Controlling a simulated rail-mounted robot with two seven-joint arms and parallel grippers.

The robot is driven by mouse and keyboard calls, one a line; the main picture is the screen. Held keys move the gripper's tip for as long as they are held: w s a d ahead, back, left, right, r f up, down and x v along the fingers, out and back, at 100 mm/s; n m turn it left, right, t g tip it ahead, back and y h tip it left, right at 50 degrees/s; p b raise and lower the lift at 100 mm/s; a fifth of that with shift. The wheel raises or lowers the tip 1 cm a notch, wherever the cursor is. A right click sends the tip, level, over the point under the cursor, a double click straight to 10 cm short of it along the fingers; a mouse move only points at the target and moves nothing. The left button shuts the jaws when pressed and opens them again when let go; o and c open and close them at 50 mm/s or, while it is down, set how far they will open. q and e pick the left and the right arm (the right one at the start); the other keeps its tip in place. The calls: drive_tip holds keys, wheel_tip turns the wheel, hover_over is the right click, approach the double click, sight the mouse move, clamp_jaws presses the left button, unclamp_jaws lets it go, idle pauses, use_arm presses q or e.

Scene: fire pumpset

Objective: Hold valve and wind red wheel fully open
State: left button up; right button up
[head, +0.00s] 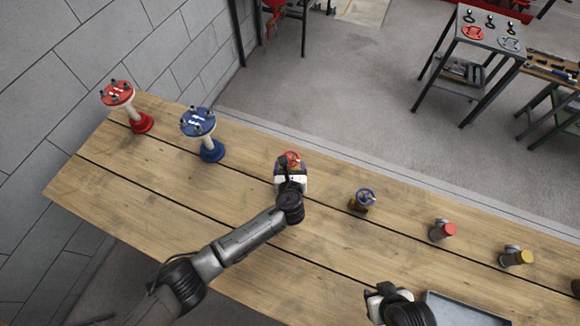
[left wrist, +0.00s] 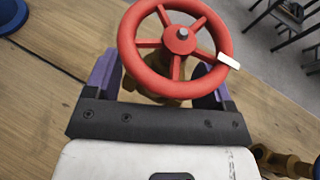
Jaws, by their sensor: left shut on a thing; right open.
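The red wheel (head: 291,158) tops a small valve on the wooden bench. In the left wrist view the red wheel (left wrist: 196,18) has several spokes, a silver hub nut and a white mark on its right rim. My left gripper (head: 291,170) is shut on the brass valve body (left wrist: 150,91) below the wheel. Its two purple fingers (left wrist: 160,85) stand on either side of the body, which the wheel and gripper partly hide. My right gripper (head: 376,291) is at the bench's front edge, away from the valve, open with nothing seen in it.
A blue-wheeled valve (head: 364,199) stands right of the red one. Farther right are a red-capped fitting (head: 443,231) and a yellow-capped fitting (head: 517,256). Red (head: 118,93) and blue (head: 198,121) flanged stands are at the left. A grey tray (head: 470,308) lies beside my right gripper.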

use_arm(q)
drive_tip(key=shift+f+b, duration=0.3)
drive_tip(key=shift+f, duration=0.15)
drive_tip(key=shift+f+b, duration=1.15)
drive_tip(key=shift+f, duration=0.55)
drive_tip(key=shift+f+b, duration=0.75)
drive_tip(key=shift+f, duration=0.25)
